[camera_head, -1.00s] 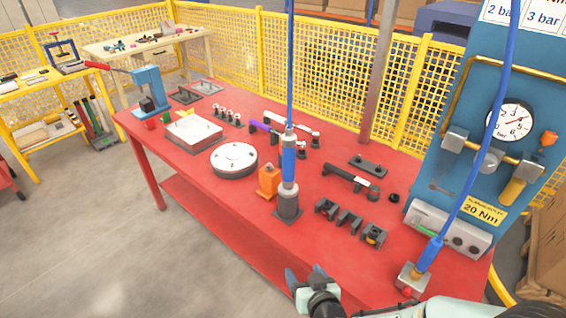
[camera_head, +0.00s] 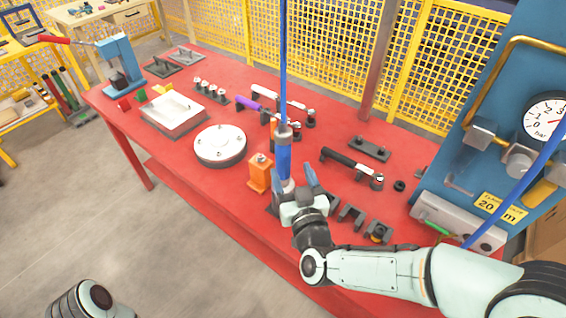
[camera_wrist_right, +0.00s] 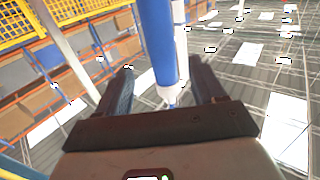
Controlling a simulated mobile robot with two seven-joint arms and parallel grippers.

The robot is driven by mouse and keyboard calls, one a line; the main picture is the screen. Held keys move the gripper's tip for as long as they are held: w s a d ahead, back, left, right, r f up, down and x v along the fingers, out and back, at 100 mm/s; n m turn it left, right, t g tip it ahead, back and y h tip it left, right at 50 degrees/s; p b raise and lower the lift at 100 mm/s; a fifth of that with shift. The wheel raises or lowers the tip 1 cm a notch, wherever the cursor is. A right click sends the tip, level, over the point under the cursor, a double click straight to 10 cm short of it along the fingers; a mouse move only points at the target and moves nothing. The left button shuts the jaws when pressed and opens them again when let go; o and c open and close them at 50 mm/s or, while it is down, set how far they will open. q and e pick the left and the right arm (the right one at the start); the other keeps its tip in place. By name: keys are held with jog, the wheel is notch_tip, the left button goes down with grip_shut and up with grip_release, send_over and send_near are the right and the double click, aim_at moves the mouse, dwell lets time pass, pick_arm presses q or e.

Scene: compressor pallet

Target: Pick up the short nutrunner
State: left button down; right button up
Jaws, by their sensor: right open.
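A blue and silver nutrunner (camera_head: 284,158) stands upright near the middle of the red table, under a blue hose. Its lower end is partly hidden by my right gripper. My right gripper (camera_head: 297,178) is open at the nutrunner's lower part, on the near side of it. In the right wrist view the blue tool body (camera_wrist_right: 157,42) runs down between the two spread fingers (camera_wrist_right: 163,75); gaps show on both sides. My left gripper is out of view.
An orange block (camera_head: 259,174) stands just left of the nutrunner. A round white plate (camera_head: 220,145) lies further left. A black-handled tool (camera_head: 346,160) and dark holders (camera_head: 351,217) lie right of it. The blue gauge panel (camera_head: 495,125) borders the right.

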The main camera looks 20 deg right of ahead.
aim_at(285, 157)
jog(key=shift+w, duration=0.9)
jog(key=w, duration=0.2)
jog(key=w+p, duration=0.1)
jog(key=w, duration=0.2)
jog(key=shift+w+a+r+p, duration=0.1)
jog(key=shift+w+r+p, duration=0.25)
jog(key=shift+s, duration=0.1)
jog(key=shift+c, duration=0.4)
grip_shut()
jog(key=shift+r, duration=0.2)
